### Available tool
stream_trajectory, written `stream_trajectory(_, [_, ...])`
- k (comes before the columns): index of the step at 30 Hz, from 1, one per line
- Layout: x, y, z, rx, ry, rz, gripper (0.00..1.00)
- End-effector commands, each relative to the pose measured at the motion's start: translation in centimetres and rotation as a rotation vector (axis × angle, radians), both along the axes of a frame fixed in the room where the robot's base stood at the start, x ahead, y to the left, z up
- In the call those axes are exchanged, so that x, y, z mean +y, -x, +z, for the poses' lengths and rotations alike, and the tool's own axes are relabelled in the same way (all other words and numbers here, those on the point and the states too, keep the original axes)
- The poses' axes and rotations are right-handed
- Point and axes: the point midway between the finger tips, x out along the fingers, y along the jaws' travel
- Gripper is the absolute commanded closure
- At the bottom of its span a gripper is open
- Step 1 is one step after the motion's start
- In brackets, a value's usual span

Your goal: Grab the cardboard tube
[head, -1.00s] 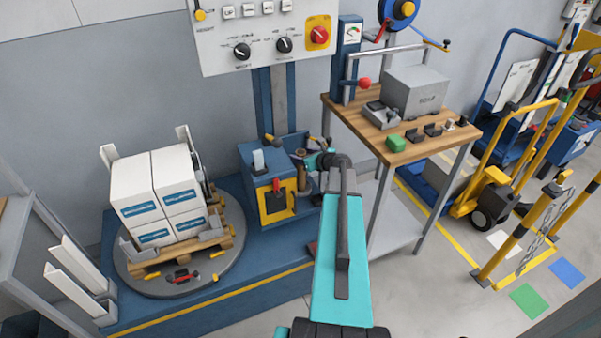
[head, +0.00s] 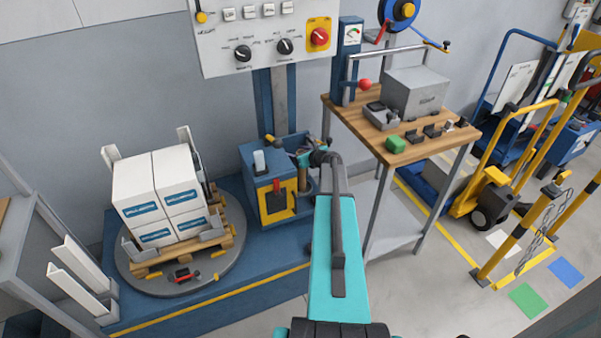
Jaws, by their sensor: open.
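My arm reaches away from me, and my gripper (head: 302,157) is at its far end, just right of the blue and yellow carriage box on the wrapping machine. The gripper is small in the view and seen from behind; its jaws are open. I cannot clearly make out the cardboard tube. It may be among the small parts around the jaws, where my wrist and the carriage hide much of the view. I cannot tell whether the jaws touch or surround anything.
The blue carriage box (head: 265,185) and the mast (head: 281,100) stand close to my gripper. A wooden workbench (head: 440,148) is to the right. White cartons (head: 160,190) stand on a pallet on the turntable (head: 205,280) at the left. Yellow posts are at the far right.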

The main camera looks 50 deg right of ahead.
Motion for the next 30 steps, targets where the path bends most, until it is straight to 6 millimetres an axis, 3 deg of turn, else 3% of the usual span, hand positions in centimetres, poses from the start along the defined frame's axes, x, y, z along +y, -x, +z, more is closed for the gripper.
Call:
stream_trajectory(12, [-0.03, 0.06, -0.01, 0.000, 0.000, 0.000, 0.46])
stream_trajectory(22, [-0.06, 0.09, -0.01, 0.000, 0.000, -0.001, 1.00])
stream_trajectory(30, [-0.08, 0.11, 0.09, 0.000, 0.000, -0.001, 1.00])
